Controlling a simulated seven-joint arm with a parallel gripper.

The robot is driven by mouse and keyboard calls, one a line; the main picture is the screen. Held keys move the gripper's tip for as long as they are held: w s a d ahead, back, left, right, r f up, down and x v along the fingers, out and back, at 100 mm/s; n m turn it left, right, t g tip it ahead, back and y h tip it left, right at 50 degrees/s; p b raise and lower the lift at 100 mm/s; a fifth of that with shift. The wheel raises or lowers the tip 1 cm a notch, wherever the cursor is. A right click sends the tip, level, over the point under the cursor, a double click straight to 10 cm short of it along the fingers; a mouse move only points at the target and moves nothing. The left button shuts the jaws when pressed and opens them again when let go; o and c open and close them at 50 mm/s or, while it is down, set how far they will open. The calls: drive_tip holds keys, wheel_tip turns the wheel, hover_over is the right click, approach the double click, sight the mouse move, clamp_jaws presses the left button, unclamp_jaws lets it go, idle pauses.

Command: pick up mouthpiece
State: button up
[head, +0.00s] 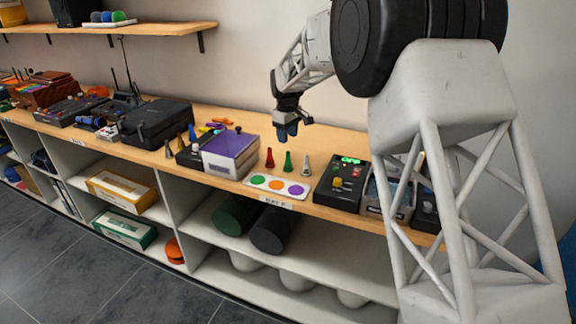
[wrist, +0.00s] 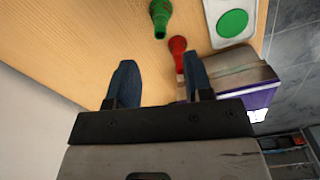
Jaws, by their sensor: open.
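Three small cone-shaped mouthpieces stand on the wooden counter in the head view: a red one (head: 270,159), a green one (head: 288,162) and a pale grey one (head: 306,166). My gripper (head: 287,134) hangs above and behind them, apart from all three. In the wrist view my gripper (wrist: 160,78) is open, with nothing between its blue fingers. The red mouthpiece (wrist: 178,48) lies just beyond the right finger, which overlaps it in the picture. The green mouthpiece (wrist: 160,14) is farther out, at the top edge. The grey one does not show there.
A white card with green, orange and purple dots (head: 273,185) lies in front of the mouthpieces. A purple-topped box (head: 230,150) stands to their left, a black control box (head: 340,186) to their right. The counter's front edge is close. Bare wood (wrist: 75,45) shows beside the gripper.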

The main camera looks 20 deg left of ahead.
sight(288, 152)
drive_tip(key=shift+f, duration=0.1)
drive_tip(key=shift+f, duration=1.15)
drive_tip(key=shift+f, duration=0.15)
drive_tip(key=shift+d+f, duration=0.15)
drive_tip(key=shift+f, duration=2.3)
drive_tip(key=shift+c, duration=0.5)
clamp_jaws()
drive_tip(key=shift+r, duration=0.1)
